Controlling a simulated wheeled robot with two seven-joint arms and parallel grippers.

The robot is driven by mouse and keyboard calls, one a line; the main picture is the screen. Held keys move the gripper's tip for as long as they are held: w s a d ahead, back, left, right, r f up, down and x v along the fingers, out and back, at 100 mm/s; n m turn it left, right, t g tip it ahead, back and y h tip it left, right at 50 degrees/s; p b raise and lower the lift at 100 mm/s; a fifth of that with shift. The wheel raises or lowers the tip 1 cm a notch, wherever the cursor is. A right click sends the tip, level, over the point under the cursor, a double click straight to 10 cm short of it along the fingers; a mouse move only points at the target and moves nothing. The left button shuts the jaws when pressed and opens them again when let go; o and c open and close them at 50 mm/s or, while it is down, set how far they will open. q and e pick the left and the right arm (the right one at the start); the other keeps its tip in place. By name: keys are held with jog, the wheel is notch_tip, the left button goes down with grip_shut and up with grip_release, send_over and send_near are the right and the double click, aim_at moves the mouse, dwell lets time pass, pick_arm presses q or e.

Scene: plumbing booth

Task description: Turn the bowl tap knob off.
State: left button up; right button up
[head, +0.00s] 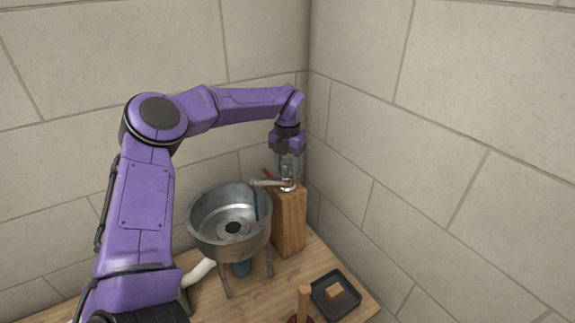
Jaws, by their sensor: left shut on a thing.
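The bowl tap (266,183) has a metal spout that reaches left over a grey metal bowl (208,205). A thin blue streak like water runs down from the spout into the bowl. The tap stands on top of a wooden block (290,225). My left gripper (289,178) points down over the tap's top and is shut on the tap knob. The knob itself is mostly hidden by the fingers, so its angle cannot be told. My right gripper is not in view.
The bowl stands on legs on a wooden table (315,258), with a dark drain in it and a white pipe (198,272) at its left. A black tray (350,302) holding a small wooden block (333,291) and an upright wooden handle (304,300) are in front. Walls close in behind and right.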

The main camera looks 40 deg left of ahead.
pick_arm(q)
jog(key=m, duration=0.4)
jog(key=shift+m, duration=0.3)
jog(key=m, duration=0.4)
jog(key=shift+m, duration=0.3)
jog(key=o, duration=1)
jog(key=shift+o, duration=0.2)
